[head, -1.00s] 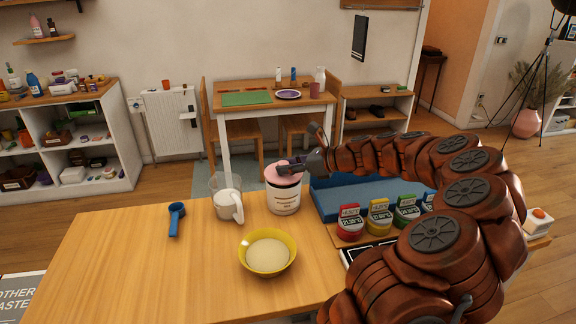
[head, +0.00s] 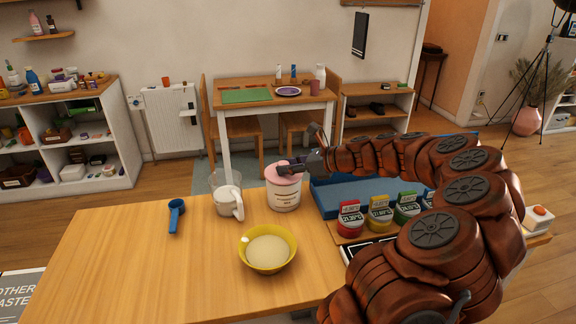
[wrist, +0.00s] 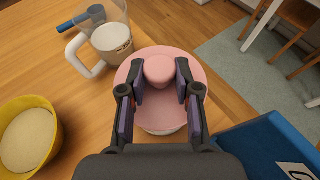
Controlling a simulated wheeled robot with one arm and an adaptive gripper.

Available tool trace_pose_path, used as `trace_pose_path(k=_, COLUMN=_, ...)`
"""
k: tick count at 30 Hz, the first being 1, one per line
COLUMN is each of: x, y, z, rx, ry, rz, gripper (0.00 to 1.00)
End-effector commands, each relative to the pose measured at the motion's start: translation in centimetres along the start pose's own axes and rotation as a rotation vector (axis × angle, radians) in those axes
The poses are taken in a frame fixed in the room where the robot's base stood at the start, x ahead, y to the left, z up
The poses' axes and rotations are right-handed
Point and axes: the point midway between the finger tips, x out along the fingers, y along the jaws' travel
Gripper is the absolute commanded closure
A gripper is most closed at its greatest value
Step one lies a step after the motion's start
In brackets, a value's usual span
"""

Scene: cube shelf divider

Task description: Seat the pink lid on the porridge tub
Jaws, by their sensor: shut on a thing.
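The pink lid (head: 283,177) is over the mouth of the white porridge tub (head: 284,195), which stands upright near the table's back edge. In the wrist view the pink lid (wrist: 160,115) looks round and roughly centred, with a little of the tub (wrist: 162,132) showing below its near rim. My gripper (head: 300,167) comes in from the right and is shut on the lid's knob. In the wrist view my gripper (wrist: 160,80) has a finger on each side of the knob. Whether the lid touches the rim all round is hidden.
A clear jug (head: 228,195) stands close left of the tub. A yellow bowl (head: 267,262) of pale grain is in front; a small pale spot shows at its left rim. A blue scoop (head: 176,215) lies left. A blue tray (head: 365,192) and coloured-lid jars (head: 380,218) are right.

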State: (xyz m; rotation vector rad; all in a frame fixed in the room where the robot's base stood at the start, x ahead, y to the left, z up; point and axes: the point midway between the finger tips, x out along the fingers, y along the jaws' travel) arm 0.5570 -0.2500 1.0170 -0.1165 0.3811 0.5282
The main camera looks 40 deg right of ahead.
Motion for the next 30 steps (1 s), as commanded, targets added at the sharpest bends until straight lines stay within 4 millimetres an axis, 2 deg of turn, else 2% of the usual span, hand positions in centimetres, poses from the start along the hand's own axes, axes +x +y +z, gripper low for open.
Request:
trace_pose_path(k=15, x=0.24, y=0.01, z=-0.6, rx=0.0, ry=0.0, rz=0.0, gripper=1.0)
trace_pose_path(k=16, x=0.23, y=0.01, z=-0.57, rx=0.0, ry=0.0, rz=0.0, gripper=0.65)
trace_pose_path(k=17, x=0.22, y=0.01, z=-0.56, rx=-0.001, ry=0.0, rz=0.0, gripper=0.62)
trace_pose_path(k=18, x=0.22, y=0.01, z=-0.55, rx=-0.001, ry=0.0, rz=0.0, gripper=0.59)
trace_pose_path(k=30, x=0.22, y=0.0, z=-0.54, rx=-0.001, ry=0.0, rz=0.0, gripper=0.59)
